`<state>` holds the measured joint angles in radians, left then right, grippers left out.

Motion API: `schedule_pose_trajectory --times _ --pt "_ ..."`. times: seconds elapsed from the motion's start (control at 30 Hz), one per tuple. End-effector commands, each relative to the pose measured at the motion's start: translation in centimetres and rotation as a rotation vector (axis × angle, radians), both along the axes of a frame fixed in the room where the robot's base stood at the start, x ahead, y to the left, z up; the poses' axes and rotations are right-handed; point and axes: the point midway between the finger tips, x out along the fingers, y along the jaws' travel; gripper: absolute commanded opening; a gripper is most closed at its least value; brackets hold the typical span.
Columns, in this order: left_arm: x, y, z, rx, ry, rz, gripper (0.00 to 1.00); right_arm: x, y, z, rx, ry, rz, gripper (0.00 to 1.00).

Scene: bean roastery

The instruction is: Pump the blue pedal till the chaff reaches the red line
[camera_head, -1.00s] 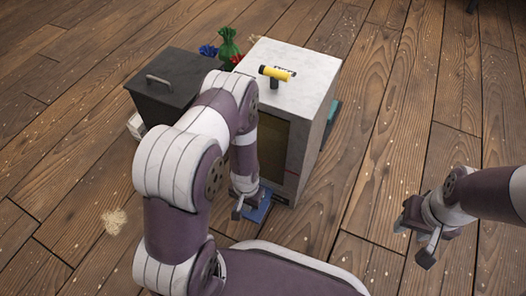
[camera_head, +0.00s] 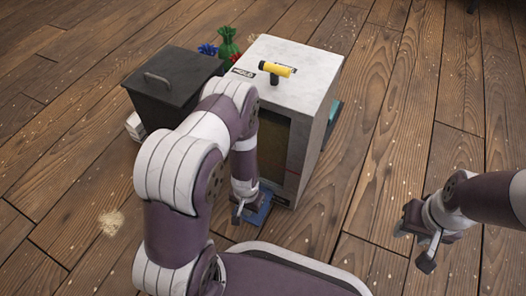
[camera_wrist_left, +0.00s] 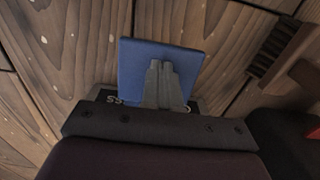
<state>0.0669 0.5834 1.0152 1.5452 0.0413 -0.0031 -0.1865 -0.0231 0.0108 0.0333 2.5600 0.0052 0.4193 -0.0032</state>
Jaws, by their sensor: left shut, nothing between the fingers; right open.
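The blue pedal (camera_head: 263,211) lies low at the front foot of a white cabinet (camera_head: 308,80). In the left wrist view the pedal (camera_wrist_left: 134,68) is a flat blue plate with partly hidden white lettering below it. My left gripper (camera_head: 238,213) is shut and empty, over the pedal; its fingers (camera_wrist_left: 167,84) overlap the plate, but I cannot tell whether they touch. The cabinet's front window (camera_head: 273,148) shows brownish chaff, its level unclear behind my arm. A short red line (camera_head: 292,172) shows at the window's right. My right gripper (camera_head: 413,248) is open and empty, off to the right.
A chaff pile (camera_head: 110,222) lies on the floor at left.

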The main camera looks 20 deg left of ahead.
Motion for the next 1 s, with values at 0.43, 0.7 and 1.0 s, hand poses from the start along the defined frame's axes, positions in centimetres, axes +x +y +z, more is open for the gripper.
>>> schedule_pose_trajectory --times 0.43,0.7,1.0 --pt "-0.1 0.0 -1.5 0.000 0.003 0.000 0.00 0.0 0.0 -1.1 0.000 0.000 0.000 0.43" --pt "-0.2 0.0 -1.9 -0.001 0.004 0.000 0.00 0.0 0.0 -1.4 0.000 0.000 0.000 0.43" --pt "-0.1 0.0 0.6 0.000 0.003 0.000 0.00 0.0 0.0 1.1 0.000 0.000 0.000 0.43"
